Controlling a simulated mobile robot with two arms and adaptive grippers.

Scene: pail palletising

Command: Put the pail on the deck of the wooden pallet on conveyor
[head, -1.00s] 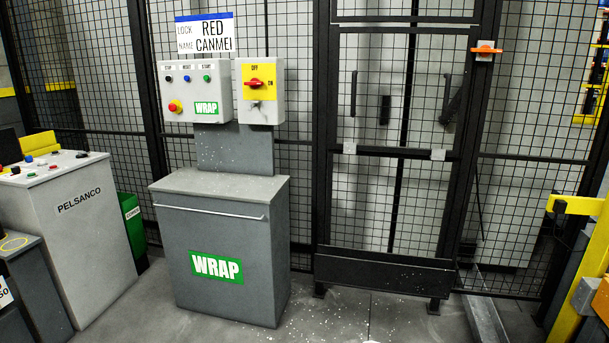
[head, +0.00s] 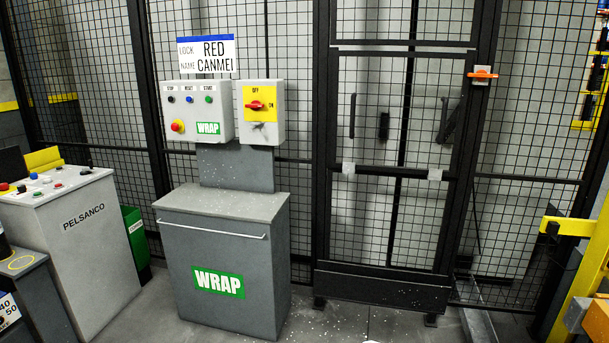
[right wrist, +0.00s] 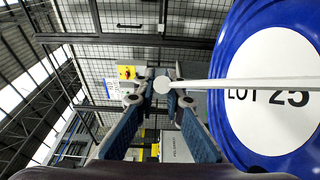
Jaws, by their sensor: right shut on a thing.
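The blue pail (right wrist: 270,122) fills the right side of the right wrist view. Its round white label reads "LOT 25". A thin pale handle bar (right wrist: 215,87) crosses in front of the label and ends between the fingertips of my right gripper (right wrist: 161,84). The right gripper is shut on this handle, with the pail's body beside the fingers. The pail's far right edge is cut off by the picture. The wooden pallet and the conveyor are not recognisable in either view. My left gripper is not in view.
In the head view, a grey WRAP cabinet (head: 226,255) with control boxes (head: 200,110) stands against a black mesh fence (head: 400,210). A PELSANCO console (head: 85,245) stands at left, a green bin (head: 135,235) behind it. Yellow framework (head: 575,226) is at right. Some bare floor shows at the bottom.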

